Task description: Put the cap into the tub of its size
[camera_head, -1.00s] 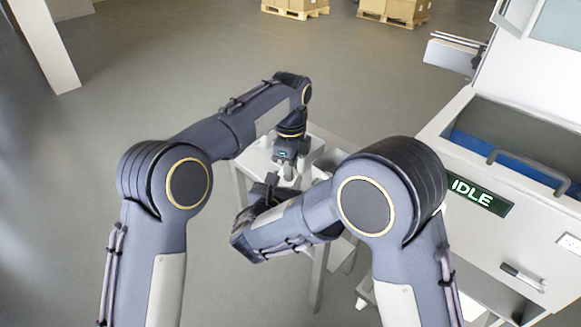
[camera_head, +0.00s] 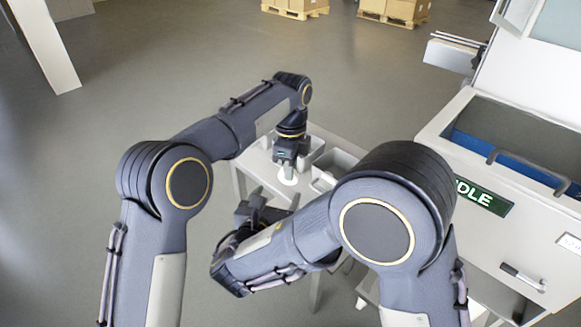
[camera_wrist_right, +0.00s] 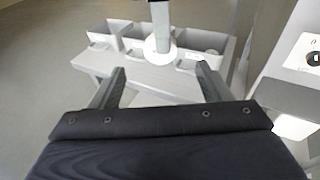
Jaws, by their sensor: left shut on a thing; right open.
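A round white cap (camera_head: 288,178) is in my left gripper (camera_head: 289,166), which points down and is shut on it above the pale table. The cap (camera_wrist_right: 160,48) shows as a disc with a raised middle in the right wrist view. Grey tubs stand behind it: a left tub (camera_wrist_right: 104,40) and a right tub (camera_wrist_right: 204,45), with another partly hidden between them. My right gripper (camera_wrist_right: 160,82) is open and empty, its fingers apart, short of the cap. In the head view my right gripper (camera_head: 274,203) is nearer to me than the left. Tub sizes are hard to compare.
The pale table (camera_wrist_right: 135,72) has a bare strip in front of the tubs. A white machine (camera_head: 540,240) with a green sign (camera_head: 484,196) and a handle stands at the right. Boxes on pallets (camera_head: 295,8) are far back. My right arm hides part of the table.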

